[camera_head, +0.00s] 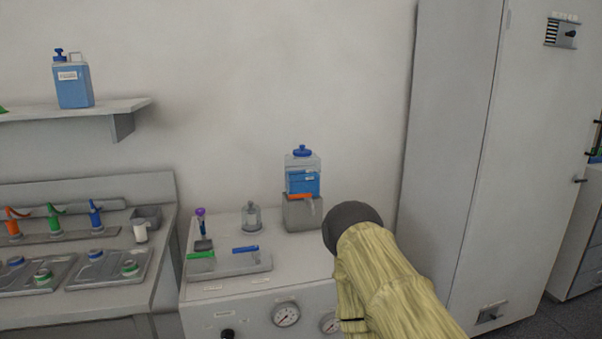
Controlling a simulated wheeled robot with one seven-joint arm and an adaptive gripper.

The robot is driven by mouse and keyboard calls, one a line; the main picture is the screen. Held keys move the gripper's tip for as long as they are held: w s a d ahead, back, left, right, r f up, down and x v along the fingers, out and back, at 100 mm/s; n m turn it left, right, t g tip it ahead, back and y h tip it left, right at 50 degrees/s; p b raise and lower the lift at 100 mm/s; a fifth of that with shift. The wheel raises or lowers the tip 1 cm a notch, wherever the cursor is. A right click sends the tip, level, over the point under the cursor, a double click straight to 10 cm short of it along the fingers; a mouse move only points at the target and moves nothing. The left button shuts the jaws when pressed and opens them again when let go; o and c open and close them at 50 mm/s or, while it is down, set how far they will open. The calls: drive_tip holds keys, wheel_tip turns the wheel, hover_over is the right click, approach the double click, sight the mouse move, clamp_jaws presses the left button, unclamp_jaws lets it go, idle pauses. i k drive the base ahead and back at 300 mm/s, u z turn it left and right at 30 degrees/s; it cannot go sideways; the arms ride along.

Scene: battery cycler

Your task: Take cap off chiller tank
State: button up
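A clear tank (303,174) with blue liquid in it, likely the chiller tank, stands on a small grey block at the back right of the bench unit. Its blue cap (302,150) sits on top of the tank. My arm, in a yellowish sleeve with a dark rounded end, reaches in from the lower right, in front of and to the right of the tank. No gripper fingers show, so I cannot see what my gripper holds. The arm appears apart from the cap.
An orange-handled tap (300,196) is at the tank's base. A small glass vessel (252,216) and a tray (228,264) with coloured pieces are to the left. A blue jug (73,84) stands on the wall shelf. A tall grey cabinet (490,150) is at right.

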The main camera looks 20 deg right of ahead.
sight(302, 152)
drive_tip(key=z, duration=2.15)
drive_tip(key=i, duration=1.85)
drive_tip(key=u, duration=2.5)
